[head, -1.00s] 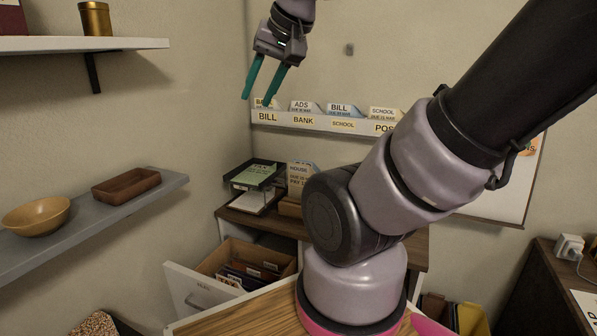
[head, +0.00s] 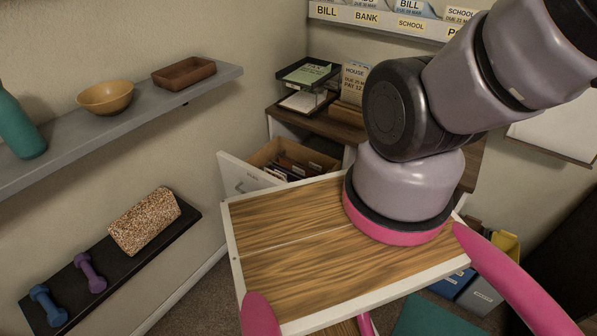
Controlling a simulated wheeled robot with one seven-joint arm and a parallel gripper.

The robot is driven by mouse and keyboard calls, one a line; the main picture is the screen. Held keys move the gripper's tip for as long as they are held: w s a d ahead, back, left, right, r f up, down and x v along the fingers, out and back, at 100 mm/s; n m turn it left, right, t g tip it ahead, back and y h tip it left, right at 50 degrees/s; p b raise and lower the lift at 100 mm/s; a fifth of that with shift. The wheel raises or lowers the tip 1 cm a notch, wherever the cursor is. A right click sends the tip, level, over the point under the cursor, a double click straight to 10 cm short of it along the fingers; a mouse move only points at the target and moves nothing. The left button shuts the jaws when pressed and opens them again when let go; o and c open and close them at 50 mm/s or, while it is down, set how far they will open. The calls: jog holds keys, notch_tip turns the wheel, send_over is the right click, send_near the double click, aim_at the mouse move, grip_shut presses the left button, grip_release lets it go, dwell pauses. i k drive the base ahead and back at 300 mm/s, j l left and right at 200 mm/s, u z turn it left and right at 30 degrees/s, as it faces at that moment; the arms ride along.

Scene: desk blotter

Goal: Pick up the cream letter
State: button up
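A cream upright letter marked HOUSE (head: 354,78) stands in a brown wooden holder (head: 347,113) on the brown cabinet. It is the plainest cream letter in view, but I cannot tell if it is the one named in the task. Several labelled letters or cards, in cream and blue tones, stand in the white wall rack (head: 385,27) at the top; their tops are cut off. My gripper is out of the head view, so its fingers and anything in them are hidden.
A black two-tier tray (head: 322,73) holds a green paper and white papers. Below it, a drawer (head: 238,177) stands open with folders. Shelves on the left hold a bowl (head: 105,97), a brown tray (head: 184,74), a speckled block (head: 145,220) and dumbbells. My arm covers the cabinet's right part.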

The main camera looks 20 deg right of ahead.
aim_at(354, 76)
jog(key=k+z, duration=0.1)
jog(key=z, duration=0.7)
jog(key=i+l, duration=0.15)
jog(key=i, duration=0.2)
jog(key=i+l+u, duration=0.1)
jog(key=i, duration=0.25)
